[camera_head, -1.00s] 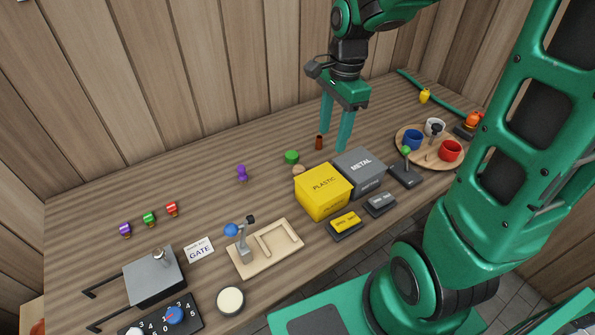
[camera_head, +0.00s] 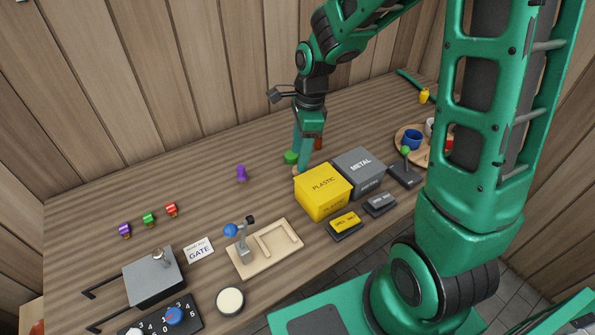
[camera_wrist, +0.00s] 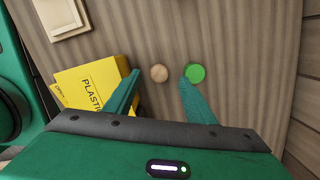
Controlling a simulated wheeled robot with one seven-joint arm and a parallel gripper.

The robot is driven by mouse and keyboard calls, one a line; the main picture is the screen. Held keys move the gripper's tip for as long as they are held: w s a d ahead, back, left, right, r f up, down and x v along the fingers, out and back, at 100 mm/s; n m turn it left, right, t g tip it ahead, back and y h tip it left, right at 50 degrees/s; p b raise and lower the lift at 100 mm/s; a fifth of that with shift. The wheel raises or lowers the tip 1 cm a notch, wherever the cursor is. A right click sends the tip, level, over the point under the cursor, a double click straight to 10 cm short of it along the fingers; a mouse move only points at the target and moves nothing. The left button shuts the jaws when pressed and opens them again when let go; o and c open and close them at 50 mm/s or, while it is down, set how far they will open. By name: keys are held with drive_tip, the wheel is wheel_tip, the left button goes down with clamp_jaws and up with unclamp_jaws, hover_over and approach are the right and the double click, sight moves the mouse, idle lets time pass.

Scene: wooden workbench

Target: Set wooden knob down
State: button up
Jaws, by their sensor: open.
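The wooden knob (camera_wrist: 159,73), a small round tan piece, rests on the workbench (camera_wrist: 225,30). In the head view the knob (camera_head: 296,170) shows only partly, beside the yellow box and behind my finger. My gripper (camera_wrist: 159,78) is open and empty, its two fingers pointing down with the knob framed between their tips in the wrist view. In the head view my gripper (camera_head: 300,160) is low over that spot; its exact height above the knob is hard to tell. A green round piece (camera_wrist: 195,73) lies just beside the right fingertip.
The yellow PLASTIC box (camera_head: 323,190) stands close to the knob, with the grey METAL box (camera_head: 358,172) beside it. A brown cylinder (camera_head: 318,143) is behind my fingers. A purple piece (camera_head: 241,173) stands to the left, with bare bench around it.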

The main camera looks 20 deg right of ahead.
wheel_tip(320, 180, down, 4)
drive_tip(key=shift+a+f, duration=0.1)
drive_tip(key=c, duration=1.2)
